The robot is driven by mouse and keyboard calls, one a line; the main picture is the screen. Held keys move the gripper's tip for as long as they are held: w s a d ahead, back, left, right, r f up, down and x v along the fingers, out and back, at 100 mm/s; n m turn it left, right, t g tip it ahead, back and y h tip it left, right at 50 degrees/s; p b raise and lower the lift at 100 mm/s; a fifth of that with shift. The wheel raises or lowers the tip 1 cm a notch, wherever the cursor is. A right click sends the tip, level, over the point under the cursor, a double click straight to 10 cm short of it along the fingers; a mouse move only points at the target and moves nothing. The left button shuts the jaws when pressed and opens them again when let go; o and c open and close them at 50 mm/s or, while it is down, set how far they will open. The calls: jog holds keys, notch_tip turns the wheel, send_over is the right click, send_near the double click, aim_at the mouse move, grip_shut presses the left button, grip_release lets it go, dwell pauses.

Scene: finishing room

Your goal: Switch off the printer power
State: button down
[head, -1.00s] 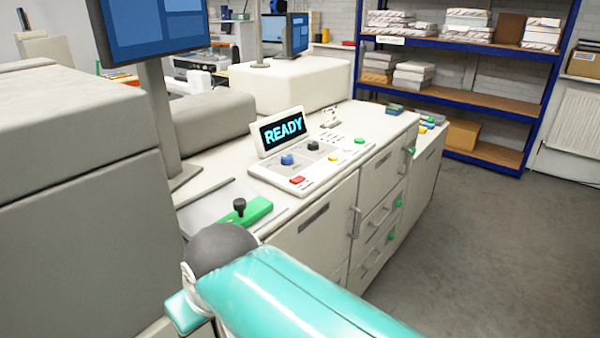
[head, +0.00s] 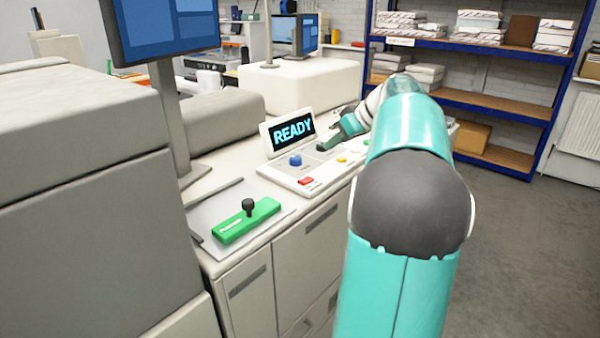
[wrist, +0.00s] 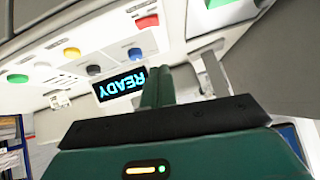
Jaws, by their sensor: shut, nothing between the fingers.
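The control panel (head: 285,172) carries a lit READY display (head: 293,132), a blue button (head: 295,160), a red button (head: 306,181) and a yellow button (head: 341,157). My gripper (head: 325,147) is shut and empty, low over the panel just right of the display. In the wrist view the panel appears upside down, with the black knob (wrist: 93,70), blue button (wrist: 135,54) and red button (wrist: 147,21). My shut fingers (wrist: 157,72) are beside the display there; contact cannot be told. Printed labels are too small to read.
A green block with a black knob (head: 249,205) lies on the counter left of the panel. A monitor on a post (head: 167,110) and a large grey housing (head: 90,200) stand at left. Blue shelving (head: 480,50) is behind. Open floor (head: 530,250) lies at right.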

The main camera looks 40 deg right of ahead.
jog(key=shift+d, duration=0.2)
jog(key=shift+s, duration=0.1)
send_over(301, 179)
jog(key=s+d, duration=0.1)
jog(key=s, duration=0.1)
notch_tip(301, 179, down, 7)
jog(key=shift+s+f, duration=0.15)
jog(key=shift+s+a+f, duration=0.1)
jog(key=shift+s+f, duration=0.1)
jog(key=shift+f, duration=1)
jog(key=shift+w+a+f, duration=0.1)
jog(key=shift+f, duration=0.5)
jog(key=shift+f, duration=0.1)
